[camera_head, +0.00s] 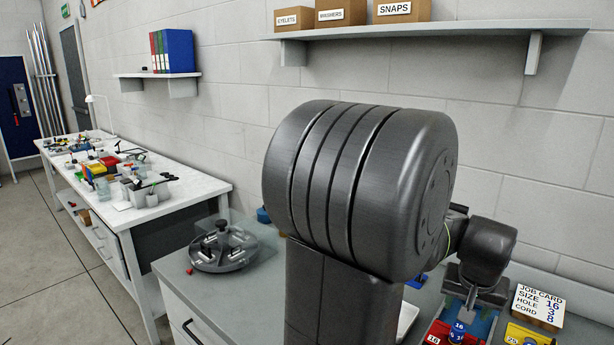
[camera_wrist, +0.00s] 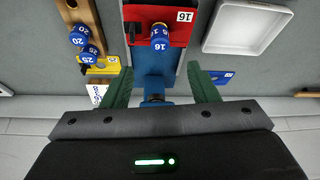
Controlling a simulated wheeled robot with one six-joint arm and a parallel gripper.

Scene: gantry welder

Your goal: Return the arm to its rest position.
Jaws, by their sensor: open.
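My arm (camera_head: 365,190) fills the middle of the head view, its large dark joint in front of the bench. My gripper (camera_wrist: 160,70) is open, its two green fingers apart in the wrist view. A blue part (camera_wrist: 154,88) shows between and beyond the fingers; I see no grip on it. A red block labelled 16 (camera_wrist: 180,28) lies ahead, with a blue cylinder marked 16 (camera_wrist: 160,40) on it. In the head view the gripper (camera_head: 470,300) hangs low over the bench at right, close above these parts; its fingertips are hard to make out there.
A yellow block (camera_head: 528,336), a job card (camera_head: 540,306) and a white tray (camera_wrist: 246,24) are near the gripper. A wooden strip (camera_wrist: 84,12) with blue cylinders is at left. A round grey carousel (camera_head: 222,250) stands on the bench. A wall shelf (camera_head: 430,30) holds boxes above.

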